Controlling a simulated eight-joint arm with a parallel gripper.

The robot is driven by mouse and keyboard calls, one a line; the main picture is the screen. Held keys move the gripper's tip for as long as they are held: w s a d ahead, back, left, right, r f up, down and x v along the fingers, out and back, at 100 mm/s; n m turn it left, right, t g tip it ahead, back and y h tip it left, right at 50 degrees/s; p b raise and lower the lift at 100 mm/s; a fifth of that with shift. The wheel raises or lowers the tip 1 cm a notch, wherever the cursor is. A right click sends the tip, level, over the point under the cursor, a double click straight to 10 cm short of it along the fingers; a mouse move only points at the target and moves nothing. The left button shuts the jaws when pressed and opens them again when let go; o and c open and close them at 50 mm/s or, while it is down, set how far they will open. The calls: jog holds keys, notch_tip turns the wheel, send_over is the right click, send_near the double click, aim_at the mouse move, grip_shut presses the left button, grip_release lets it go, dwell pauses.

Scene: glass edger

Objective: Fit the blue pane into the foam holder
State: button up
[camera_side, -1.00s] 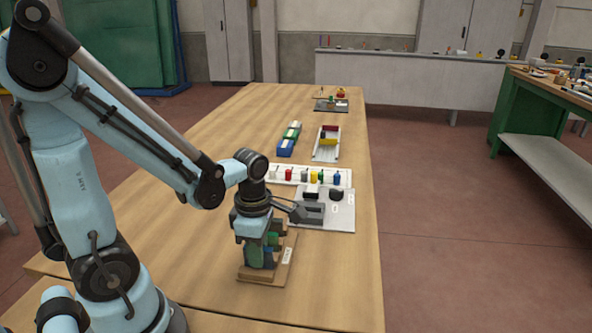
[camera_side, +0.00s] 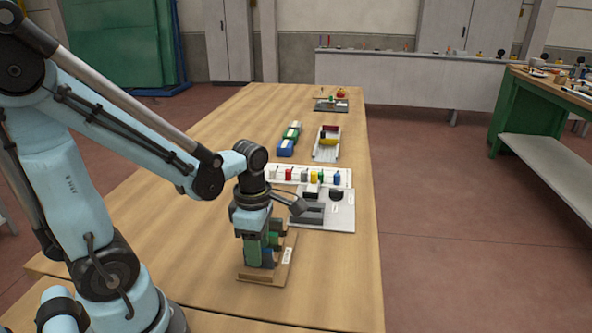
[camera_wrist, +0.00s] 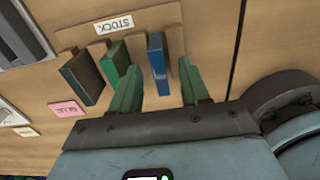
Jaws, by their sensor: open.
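The blue pane (camera_wrist: 157,60) stands upright at the right end of the wooden rack labelled STOCK (camera_wrist: 113,24). My gripper (camera_wrist: 158,68) is open, with one green finger on each side of the pane's line; I cannot tell whether either touches it. In the side view my gripper (camera_side: 258,245) is over the rack (camera_side: 262,276), and it partly hides the panes. A green pane (camera_wrist: 115,62) and a dark green pane (camera_wrist: 80,76) stand left of the blue one. A grey slotted block (camera_side: 308,213), possibly the foam holder, sits on a grey plate (camera_side: 338,218).
A white strip (camera_side: 344,179) with several coloured items lies behind the grey plate. Farther back are blue and green blocks (camera_side: 288,142) and a tray (camera_side: 326,153) with dark red and yellow pieces. The table is clear right of the rack.

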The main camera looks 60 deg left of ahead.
notch_tip(320, 180, up, 10)
jog(key=w+d+m+t, duration=0.2)
jog(key=m+t, duration=0.1)
jog(key=m, duration=1)
jog(key=w+d+m+t, duration=0.2)
jog(key=m+t, duration=0.2)
jog(key=m, duration=1)
jog(key=shift+d+f, duration=0.3)
jog(key=shift+f, duration=0.05)
